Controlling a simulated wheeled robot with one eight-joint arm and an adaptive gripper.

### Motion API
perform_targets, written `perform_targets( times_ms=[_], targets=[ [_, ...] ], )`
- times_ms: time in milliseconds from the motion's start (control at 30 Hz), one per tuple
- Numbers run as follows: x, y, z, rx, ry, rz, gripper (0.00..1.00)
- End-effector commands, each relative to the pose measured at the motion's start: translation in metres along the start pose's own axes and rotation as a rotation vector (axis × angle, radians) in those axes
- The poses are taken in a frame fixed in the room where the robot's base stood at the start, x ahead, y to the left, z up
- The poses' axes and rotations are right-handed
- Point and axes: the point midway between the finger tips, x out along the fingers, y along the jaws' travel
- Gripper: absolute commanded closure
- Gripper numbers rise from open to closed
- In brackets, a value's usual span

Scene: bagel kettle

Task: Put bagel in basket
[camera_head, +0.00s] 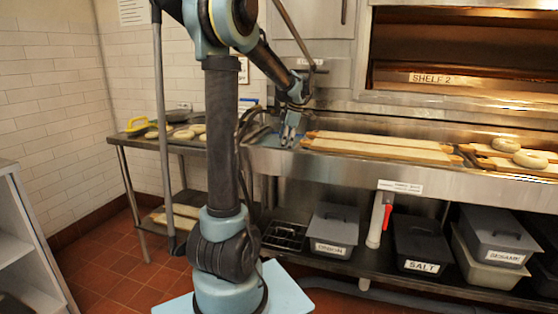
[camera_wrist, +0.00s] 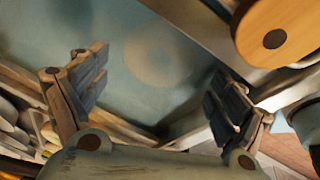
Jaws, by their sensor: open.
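My gripper (camera_head: 290,138) is open at the left end of the steel counter, low over a blue-grey surface. In the wrist view its two fingers (camera_wrist: 157,68) stand wide apart with nothing held between them. Several bagels (camera_head: 184,134) lie on the left side table. A bagel (camera_head: 506,145) and another bagel (camera_head: 530,159) lie on boards at the right. I cannot make out a basket for certain.
Long wooden boards (camera_head: 380,148) lie on the counter just right of my gripper; a rounded wooden end (camera_wrist: 290,25) is close in the wrist view. A yellow-rimmed item (camera_head: 137,126) is on the side table (camera_head: 125,141). Lidded bins (camera_head: 418,240) stand below the counter.

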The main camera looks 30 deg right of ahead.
Motion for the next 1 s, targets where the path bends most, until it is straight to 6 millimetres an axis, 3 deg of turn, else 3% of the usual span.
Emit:
perform_targets(
  times_ms=[167, 500, 833, 867, 1000],
  targets=[
    [0.010, 0.000, 0.000, -0.001, 0.000, 0.000, 0.10],
    [0.054, 0.000, 0.000, 0.000, 0.000, -0.001, 0.10],
    [0.061, 0.000, 0.000, 0.000, 0.000, 0.000, 0.10],
    [0.061, 0.000, 0.000, 0.000, 0.000, 0.000, 0.12],
    [0.061, 0.000, 0.000, 0.000, 0.000, 0.000, 0.41]
  ],
)
